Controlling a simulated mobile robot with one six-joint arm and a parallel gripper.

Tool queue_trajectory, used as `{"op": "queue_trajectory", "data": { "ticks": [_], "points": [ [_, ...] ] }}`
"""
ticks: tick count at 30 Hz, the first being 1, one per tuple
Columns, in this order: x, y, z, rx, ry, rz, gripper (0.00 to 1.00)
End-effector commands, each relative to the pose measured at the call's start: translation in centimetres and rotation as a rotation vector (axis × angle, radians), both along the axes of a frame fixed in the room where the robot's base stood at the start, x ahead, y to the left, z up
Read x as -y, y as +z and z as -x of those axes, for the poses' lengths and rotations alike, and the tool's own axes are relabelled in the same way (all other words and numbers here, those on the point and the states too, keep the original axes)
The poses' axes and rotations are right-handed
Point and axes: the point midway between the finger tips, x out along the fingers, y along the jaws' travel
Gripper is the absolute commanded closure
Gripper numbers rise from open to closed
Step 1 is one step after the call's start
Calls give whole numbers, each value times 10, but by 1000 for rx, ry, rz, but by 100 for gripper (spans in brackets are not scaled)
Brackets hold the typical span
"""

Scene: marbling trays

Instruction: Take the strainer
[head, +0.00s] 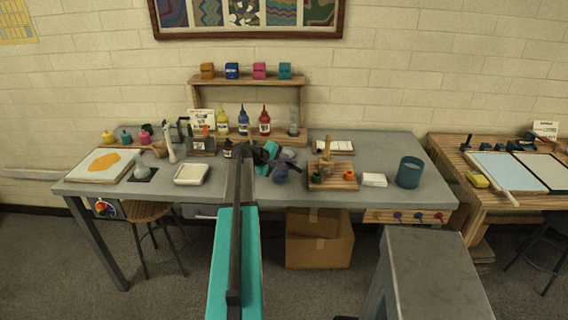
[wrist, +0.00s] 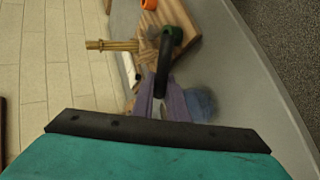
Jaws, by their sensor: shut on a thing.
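My gripper (head: 272,155) is over the middle of the grey table, beside the wooden board. In the wrist view, the fingers of my gripper (wrist: 166,103) are closed around a slim dark handle. I take this to be the strainer (wrist: 162,66), whose handle reaches from the fingers toward the board. Its bowl is not clear in either view. A rounded blue thing (head: 281,174) sits just on the near side of the fingers and also shows, blurred, in the wrist view (wrist: 201,104). I cannot tell whether the strainer touches the table.
A white dish (head: 192,174) is to the left, a white block (head: 374,179) and a teal cup (head: 409,172) to the right. Bottles and a shelf (head: 247,80) stand behind.

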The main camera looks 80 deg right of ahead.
Motion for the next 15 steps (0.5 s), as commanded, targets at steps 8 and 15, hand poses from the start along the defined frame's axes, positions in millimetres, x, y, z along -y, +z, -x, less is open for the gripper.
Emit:
{"op": "queue_trajectory", "data": {
  "ticks": [8,15],
  "points": [
    [0,1,0,0,0,0,100],
    [0,8,0,1,-1,2,100]
  ]
}}
